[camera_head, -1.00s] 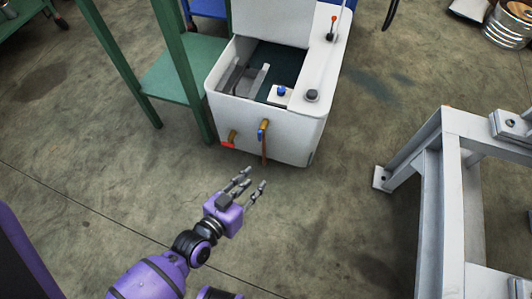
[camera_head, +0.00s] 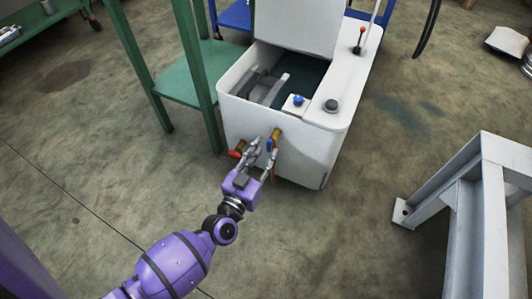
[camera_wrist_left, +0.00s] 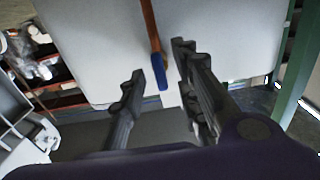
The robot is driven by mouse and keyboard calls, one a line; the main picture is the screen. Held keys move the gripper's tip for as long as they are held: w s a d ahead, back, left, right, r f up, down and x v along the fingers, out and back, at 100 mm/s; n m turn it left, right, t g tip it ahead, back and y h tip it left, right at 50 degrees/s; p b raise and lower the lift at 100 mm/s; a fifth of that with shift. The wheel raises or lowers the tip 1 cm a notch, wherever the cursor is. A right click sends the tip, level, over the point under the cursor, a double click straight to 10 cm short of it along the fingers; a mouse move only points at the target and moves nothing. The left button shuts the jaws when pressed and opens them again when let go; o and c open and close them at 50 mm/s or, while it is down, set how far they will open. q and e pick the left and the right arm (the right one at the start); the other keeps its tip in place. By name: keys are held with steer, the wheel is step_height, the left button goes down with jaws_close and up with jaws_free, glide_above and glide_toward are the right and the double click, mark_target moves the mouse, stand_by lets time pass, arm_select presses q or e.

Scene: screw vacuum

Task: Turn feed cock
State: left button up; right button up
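The white vacuum machine (camera_head: 300,150) has two brass cocks low on its front wall. One has a blue handle (camera_head: 269,145) with a copper-coloured pipe below it. The other, to its left, has a red handle (camera_head: 235,154). No label shows which is the feed cock. My left gripper (camera_head: 263,150) is open at the front wall, near the blue-handled cock. In the left wrist view, the blue handle (camera_wrist_left: 160,72) shows between the spread fingers, nearer the right finger; contact cannot be told. My right gripper is not in view.
A green table frame (camera_head: 190,95) stands close on the left of the machine. A grey-white metal frame (camera_head: 465,190) stands at the right. The machine's top is open, with a blue knob (camera_head: 298,100) and a dark knob (camera_head: 331,105). The floor in front is clear.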

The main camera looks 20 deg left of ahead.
arm_select(q)
steer(key=shift+w, duration=0.55)
steer(key=shift+c, duration=0.3)
jaws_close()
